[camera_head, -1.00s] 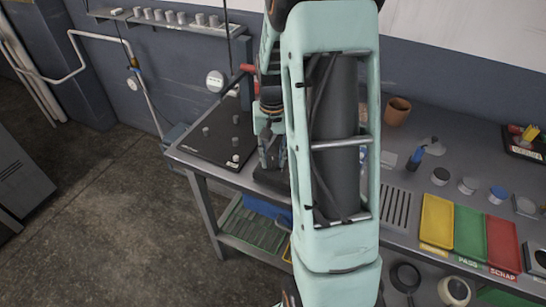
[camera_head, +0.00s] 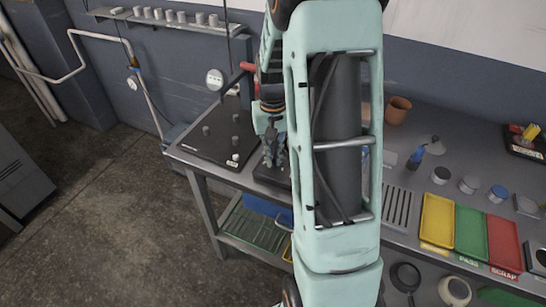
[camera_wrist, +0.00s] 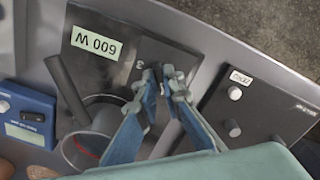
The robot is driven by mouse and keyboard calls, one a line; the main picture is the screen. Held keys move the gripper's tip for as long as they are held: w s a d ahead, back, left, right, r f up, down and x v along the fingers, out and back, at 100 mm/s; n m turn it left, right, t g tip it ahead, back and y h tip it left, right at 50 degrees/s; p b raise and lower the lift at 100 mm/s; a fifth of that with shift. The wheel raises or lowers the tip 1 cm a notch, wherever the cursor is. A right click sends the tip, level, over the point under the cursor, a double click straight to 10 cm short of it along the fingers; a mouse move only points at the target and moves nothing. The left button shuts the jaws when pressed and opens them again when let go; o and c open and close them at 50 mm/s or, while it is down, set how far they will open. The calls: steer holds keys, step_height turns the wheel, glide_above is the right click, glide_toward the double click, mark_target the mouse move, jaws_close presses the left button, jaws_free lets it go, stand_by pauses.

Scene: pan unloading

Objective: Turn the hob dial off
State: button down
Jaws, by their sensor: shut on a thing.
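In the wrist view the hob (camera_wrist: 113,72) is a dark plate with a "600 W" label near its upper left edge. My gripper (camera_wrist: 167,76) is over the hob's edge, its blue-grey fingers close together around the small dark dial, which they mostly hide. The dial's setting cannot be read. A pan (camera_wrist: 104,101) with a dark handle (camera_wrist: 66,85) sits on the hob, left of the fingers. In the head view my gripper (camera_head: 271,158) points down at the hob (camera_head: 268,174), partly behind my arm.
A black board (camera_head: 207,147) with several grey pegs is left of the hob. A blue scale (camera_wrist: 25,117) lies on its other side. Yellow (camera_head: 437,218), green (camera_head: 470,232) and red (camera_head: 503,245) trays are at the right. A terracotta pot (camera_head: 397,110) stands at the back.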

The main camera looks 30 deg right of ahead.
mark_target(273, 160)
steer(key=n+b, duration=0.1)
steer(key=n, duration=0.9)
steer(key=shift+n, duration=0.4)
stand_by(0.4)
steer(key=c, duration=2.1)
jaws_free()
steer(key=shift+r, duration=0.15)
step_height(273, 160, up, 12)
steer(key=shift+f, duration=0.1)
